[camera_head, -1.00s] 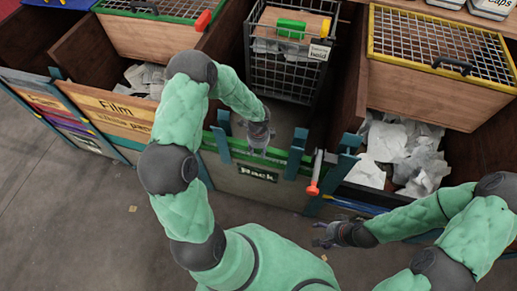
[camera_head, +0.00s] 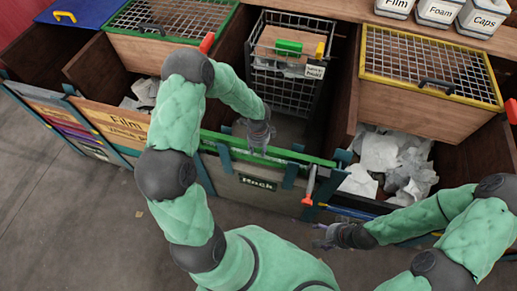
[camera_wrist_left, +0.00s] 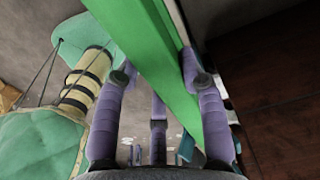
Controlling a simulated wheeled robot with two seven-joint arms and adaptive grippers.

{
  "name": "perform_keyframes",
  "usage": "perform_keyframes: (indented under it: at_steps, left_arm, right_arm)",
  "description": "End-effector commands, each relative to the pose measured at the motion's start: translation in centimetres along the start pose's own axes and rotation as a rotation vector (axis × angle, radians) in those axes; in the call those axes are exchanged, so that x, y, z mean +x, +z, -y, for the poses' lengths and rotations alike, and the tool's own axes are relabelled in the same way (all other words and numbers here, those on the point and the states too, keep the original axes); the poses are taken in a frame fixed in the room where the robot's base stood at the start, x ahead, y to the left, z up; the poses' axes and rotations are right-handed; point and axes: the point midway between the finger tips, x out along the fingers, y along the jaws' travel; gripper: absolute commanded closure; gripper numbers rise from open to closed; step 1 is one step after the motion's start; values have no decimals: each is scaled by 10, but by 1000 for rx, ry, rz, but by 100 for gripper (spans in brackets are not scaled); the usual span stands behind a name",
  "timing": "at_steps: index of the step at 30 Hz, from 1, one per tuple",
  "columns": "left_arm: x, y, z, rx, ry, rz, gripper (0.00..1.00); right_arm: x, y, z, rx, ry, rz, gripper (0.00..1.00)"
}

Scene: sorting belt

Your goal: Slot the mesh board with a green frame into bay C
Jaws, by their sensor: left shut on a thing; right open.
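My left gripper (camera_head: 262,142) is shut on a green bar (camera_head: 220,137) at the front top edge of the middle bay. In the left wrist view, the wide green bar (camera_wrist_left: 160,60) runs between the fingers of my left gripper (camera_wrist_left: 158,85). I cannot tell whether it frames a mesh. A mesh panel with a green frame (camera_head: 172,16) lies flat on a wooden box at the upper left. My right gripper (camera_head: 325,236) is open and empty, low in front of the bays. No bay letter C is readable.
A grey front panel with a dark label (camera_head: 258,183) stands below the green bar. A black wire basket (camera_head: 290,85) stands in the middle bay. A yellow-framed mesh panel (camera_head: 430,60) lies at right, above a bay of white scraps (camera_head: 385,160). An orange-handled tool (camera_head: 308,190) hangs at the front.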

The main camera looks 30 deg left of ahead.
Motion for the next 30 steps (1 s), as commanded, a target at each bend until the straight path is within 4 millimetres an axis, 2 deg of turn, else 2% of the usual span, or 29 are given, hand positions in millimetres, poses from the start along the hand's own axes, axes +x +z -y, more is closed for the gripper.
perform_keyframes:
  at_steps: [1, 30]
  left_arm:
    - [-14, 0, 2, -1, -4, 0, 100]
    - [-155, 0, 2, -1, -5, 0, 100]
  right_arm:
    - [-11, 0, 4, 0, 0, 0, 32]
    - [-117, 4, 42, 0, 0, 0, 32]
